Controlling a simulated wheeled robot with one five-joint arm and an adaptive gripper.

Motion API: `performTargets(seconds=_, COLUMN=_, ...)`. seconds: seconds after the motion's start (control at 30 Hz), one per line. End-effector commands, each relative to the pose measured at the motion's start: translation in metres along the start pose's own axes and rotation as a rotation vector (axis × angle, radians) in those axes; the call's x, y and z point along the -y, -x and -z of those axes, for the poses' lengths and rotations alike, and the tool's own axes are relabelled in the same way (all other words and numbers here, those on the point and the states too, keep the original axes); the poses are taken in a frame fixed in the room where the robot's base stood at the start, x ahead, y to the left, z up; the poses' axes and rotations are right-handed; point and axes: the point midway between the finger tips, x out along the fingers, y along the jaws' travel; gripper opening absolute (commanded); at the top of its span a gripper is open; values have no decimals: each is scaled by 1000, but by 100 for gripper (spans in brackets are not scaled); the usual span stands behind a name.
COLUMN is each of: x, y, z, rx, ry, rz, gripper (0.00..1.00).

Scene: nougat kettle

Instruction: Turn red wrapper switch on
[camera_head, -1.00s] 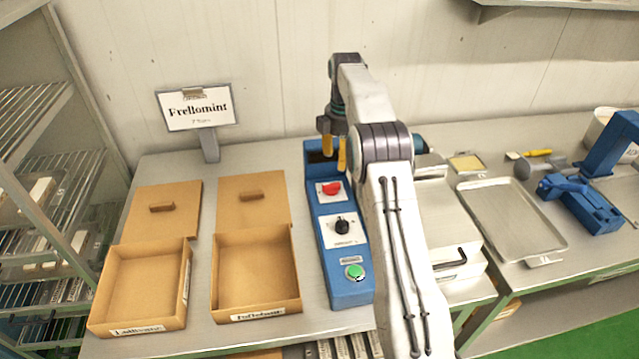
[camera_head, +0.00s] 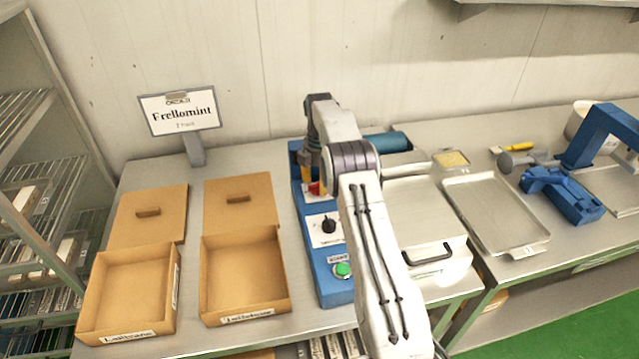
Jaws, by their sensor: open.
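The red switch (camera_head: 314,189) sits on a white plate near the far end of the blue control box (camera_head: 334,293). It is partly hidden by my gripper and arm. My gripper (camera_head: 309,178) is open and points down at the red switch, with a yellow fingertip right beside it. The other finger is mostly hidden behind my arm. I cannot tell whether the fingers touch the switch, nor which way it is turned.
A black knob (camera_head: 328,226) and a green button (camera_head: 342,269) are nearer on the same box. Open cardboard boxes (camera_head: 244,309) with lids lie left. A metal machine (camera_head: 425,213) stands right, then a tray (camera_head: 494,212) and a blue device (camera_head: 566,190).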

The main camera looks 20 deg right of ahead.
Motion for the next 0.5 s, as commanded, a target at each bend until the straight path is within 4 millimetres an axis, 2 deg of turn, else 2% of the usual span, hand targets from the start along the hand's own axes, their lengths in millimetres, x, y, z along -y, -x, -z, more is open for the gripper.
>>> performTargets(seconds=0.2, x=0, y=-10, z=0, rx=0, ry=0, rz=1, gripper=46)
performTargets(seconds=0.5, x=0, y=-10, z=0, rx=0, ry=0, rz=1, gripper=48)
